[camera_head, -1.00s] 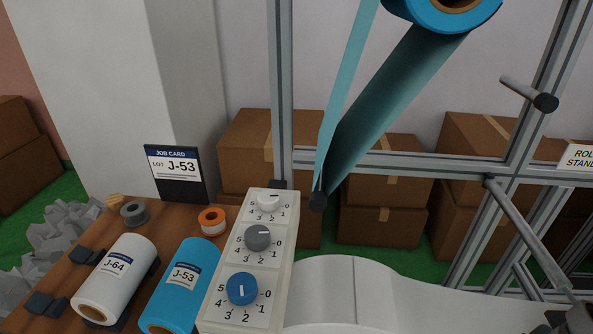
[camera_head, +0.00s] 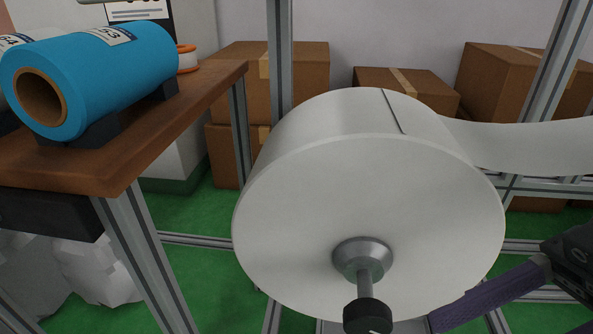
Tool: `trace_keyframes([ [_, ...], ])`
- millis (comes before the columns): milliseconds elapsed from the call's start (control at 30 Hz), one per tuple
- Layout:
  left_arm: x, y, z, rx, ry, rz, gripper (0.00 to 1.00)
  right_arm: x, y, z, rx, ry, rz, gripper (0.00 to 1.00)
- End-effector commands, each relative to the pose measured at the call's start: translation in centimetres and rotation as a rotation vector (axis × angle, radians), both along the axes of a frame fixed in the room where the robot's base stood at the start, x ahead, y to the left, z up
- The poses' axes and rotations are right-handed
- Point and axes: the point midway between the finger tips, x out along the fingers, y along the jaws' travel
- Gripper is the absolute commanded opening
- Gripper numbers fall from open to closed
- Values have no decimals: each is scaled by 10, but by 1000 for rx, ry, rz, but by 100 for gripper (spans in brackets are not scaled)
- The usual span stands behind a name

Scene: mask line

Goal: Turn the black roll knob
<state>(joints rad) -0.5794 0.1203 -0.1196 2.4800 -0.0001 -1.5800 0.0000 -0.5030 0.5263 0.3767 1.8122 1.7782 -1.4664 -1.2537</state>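The black roll knob (camera_head: 367,313) is at the bottom of the head view, its lower part cut off by the picture edge. It sits on the end of a short grey shaft (camera_head: 364,281), which comes from a round metal hub (camera_head: 362,257). The hub is in the middle of the flat end of a large white roll (camera_head: 320,215). A pale mark shows on the knob's face at the picture edge.
A wooden table (camera_head: 200,103) with a blue roll (camera_head: 100,75) stands at the left. Cardboard boxes (camera_head: 300,65) and metal framing stand behind.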

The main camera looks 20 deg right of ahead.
Motion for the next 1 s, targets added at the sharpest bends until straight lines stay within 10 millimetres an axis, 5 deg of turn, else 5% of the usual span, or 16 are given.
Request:
trace_keyframes([
  [33, 0, 0, -46, -1, 0, 0, 50, 5, -6, -39, 23, -33, -11, 62],
  [300, 0, -1, -163, -2, 0, 1, 50, 32, -40, -108, 150, -260, -91, 62],
  [500, 0, -1, -228, -2, 1, 1, 50, 48, -66, -139, 214, -420, -160, 62],
  [767, 0, -1, -251, -2, 1, 1, 50, 57, -80, -142, 244, -510, -198, 62],
  [1000, 0, -1, -259, -2, 0, 1, 50, 74, -50, -142, 244, -512, -194, 62],
])
